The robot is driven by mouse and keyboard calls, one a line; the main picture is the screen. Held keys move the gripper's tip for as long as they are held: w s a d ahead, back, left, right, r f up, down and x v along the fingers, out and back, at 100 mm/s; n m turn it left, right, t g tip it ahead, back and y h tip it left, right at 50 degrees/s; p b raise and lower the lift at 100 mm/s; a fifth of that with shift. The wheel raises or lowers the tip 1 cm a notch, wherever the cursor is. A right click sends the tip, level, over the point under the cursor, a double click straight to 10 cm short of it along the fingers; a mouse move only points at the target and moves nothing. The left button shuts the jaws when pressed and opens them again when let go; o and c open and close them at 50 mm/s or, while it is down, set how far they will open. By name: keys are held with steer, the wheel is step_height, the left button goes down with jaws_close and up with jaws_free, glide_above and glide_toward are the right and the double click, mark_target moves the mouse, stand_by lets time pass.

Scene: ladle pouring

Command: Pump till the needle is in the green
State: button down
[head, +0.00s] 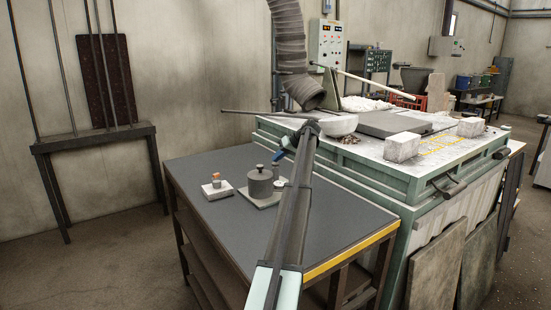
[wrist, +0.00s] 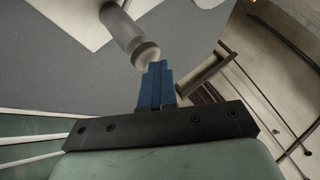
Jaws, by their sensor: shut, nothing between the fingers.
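A grey pump-like cylinder (head: 260,183) with a small knob on top stands on a pale base plate (head: 268,202) on the dark table. A small round light part (head: 281,182) beside it is partly hidden by my arm; no needle or green zone can be made out. My gripper (head: 279,156) has blue fingers and is just above and right of the cylinder's knob. In the wrist view the fingers (wrist: 157,68) are shut and empty. Their tips are at the rounded end of a grey cylinder (wrist: 130,35); I cannot tell whether they touch.
A small pale block with an orange-and-grey piece (head: 216,187) sits left of the pump. The table (head: 215,240) is otherwise mostly clear. A green-framed bench (head: 345,165) with a white bowl (head: 338,124) and pale blocks adjoins it at the back right.

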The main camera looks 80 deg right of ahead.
mark_target(277, 163)
steer(key=shift+r, duration=2.2)
steer(key=shift+r, duration=0.1)
step_height(277, 163, up, 5)
steer(key=shift+f, duration=0.1)
stand_by(0.4)
